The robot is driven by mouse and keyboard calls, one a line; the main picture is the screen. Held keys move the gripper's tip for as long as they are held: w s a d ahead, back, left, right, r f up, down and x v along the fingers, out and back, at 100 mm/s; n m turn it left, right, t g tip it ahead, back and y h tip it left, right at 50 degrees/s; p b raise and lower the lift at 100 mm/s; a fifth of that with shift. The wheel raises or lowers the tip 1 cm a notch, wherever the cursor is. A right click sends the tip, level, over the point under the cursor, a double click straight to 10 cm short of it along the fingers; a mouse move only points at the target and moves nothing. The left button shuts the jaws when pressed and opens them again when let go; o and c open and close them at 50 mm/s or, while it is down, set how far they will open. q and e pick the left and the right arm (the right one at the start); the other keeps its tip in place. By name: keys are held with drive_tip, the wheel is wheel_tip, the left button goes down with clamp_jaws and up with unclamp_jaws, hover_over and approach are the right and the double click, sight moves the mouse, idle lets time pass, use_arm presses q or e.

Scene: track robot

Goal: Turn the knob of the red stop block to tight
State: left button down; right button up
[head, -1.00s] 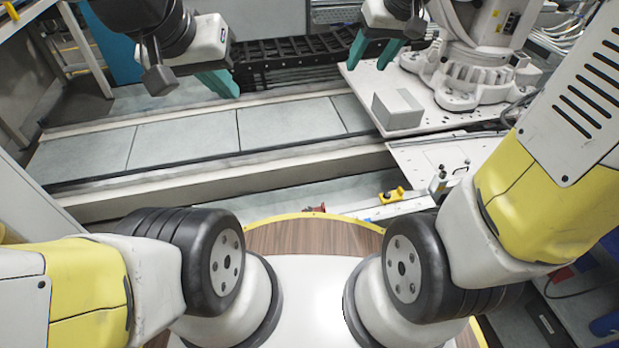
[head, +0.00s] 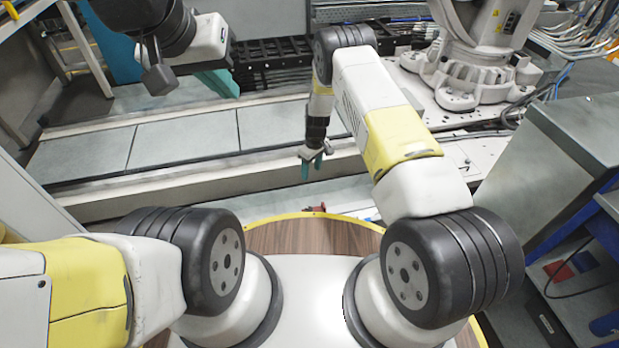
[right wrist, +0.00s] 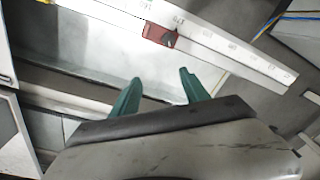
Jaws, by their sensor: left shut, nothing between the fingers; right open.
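The red stop block (head: 316,208) shows as a small red shape just beyond the yellow-edged rim in the head view. In the right wrist view the red stop block (right wrist: 160,35) sits on a pale rail with printed marks. A dark part, maybe its knob (right wrist: 171,41), shows at its right end; its setting cannot be read. My right gripper (head: 312,168) points down above and beyond the block. In the right wrist view my right gripper (right wrist: 158,82) is open and empty, its green fingers apart from the block. My left gripper (head: 222,84) is shut and empty at upper left, far from the block.
The marked rail (right wrist: 225,45) runs diagonally across the right wrist view. A long pale beam (head: 220,172) lies behind the block. A white robot base (head: 462,75) stands at the back right, and a grey cabinet (head: 585,125) stands at the right.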

drive_tip(key=n, duration=0.1)
hover_over(309, 209)
drive_tip(key=shift+g, duration=0.3)
drive_tip(key=f, duration=1)
drive_tip(key=shift+w+f, duration=0.2)
drive_tip(key=shift+w, duration=0.05)
drive_tip(key=f, duration=0.7)
drive_tip(key=shift+s+f, duration=0.2)
drive_tip(key=shift+f, duration=0.15)
drive_tip(key=shift+c, duration=0.2)
clamp_jaws()
